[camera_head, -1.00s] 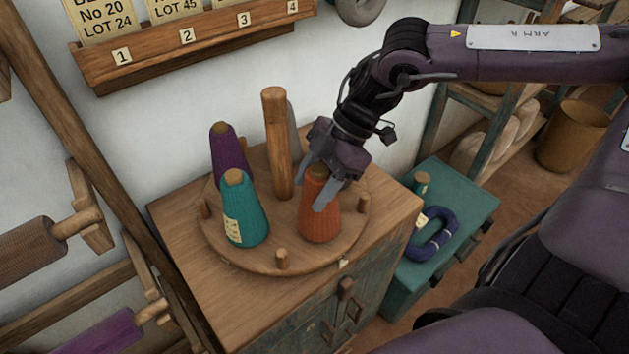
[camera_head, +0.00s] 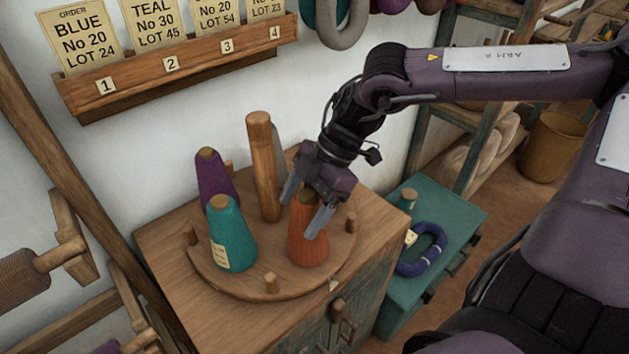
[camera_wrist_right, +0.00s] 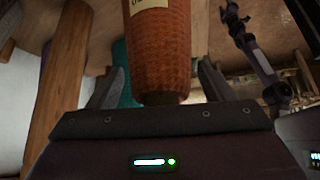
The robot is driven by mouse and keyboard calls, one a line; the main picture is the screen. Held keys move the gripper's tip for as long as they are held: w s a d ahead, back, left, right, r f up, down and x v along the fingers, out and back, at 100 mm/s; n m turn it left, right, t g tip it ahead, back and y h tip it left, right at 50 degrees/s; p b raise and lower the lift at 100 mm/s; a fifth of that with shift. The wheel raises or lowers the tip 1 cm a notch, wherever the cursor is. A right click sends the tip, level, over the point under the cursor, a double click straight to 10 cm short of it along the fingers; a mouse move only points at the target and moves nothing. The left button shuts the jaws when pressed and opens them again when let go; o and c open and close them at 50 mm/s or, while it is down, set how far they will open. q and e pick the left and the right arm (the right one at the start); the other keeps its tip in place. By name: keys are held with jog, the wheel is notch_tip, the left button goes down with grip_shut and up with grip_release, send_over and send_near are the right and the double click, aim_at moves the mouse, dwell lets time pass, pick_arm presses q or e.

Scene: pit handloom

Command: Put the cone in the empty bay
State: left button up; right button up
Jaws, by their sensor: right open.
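An orange cone (camera_head: 308,245) stands upright at the front right of a round wooden turntable (camera_head: 240,285). My right gripper (camera_head: 297,221) is open, with one finger on either side of the cone's upper part. In the right wrist view the orange cone (camera_wrist_right: 160,45) lies between the two spread fingers, with a gap visible on each side. A teal cone (camera_head: 232,238) stands front left and a purple cone (camera_head: 214,178) back left. A grey shape (camera_head: 279,150) is mostly hidden behind the centre post. I cannot make out an empty bay. My left gripper is not in view.
A tall wooden post (camera_head: 264,170) rises from the turntable's middle, and short pegs (camera_head: 271,282) stand near its rim. A teal chest (camera_head: 455,215) at right holds a blue ring (camera_head: 430,250) and a small teal spool (camera_head: 408,200). A numbered card rack (camera_head: 190,65) hangs above.

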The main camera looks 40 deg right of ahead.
jog(key=b+v, duration=0.1)
jog(key=v, duration=1)
jog(key=shift+d+r, duration=0.15)
jog(key=shift+r, duration=0.15)
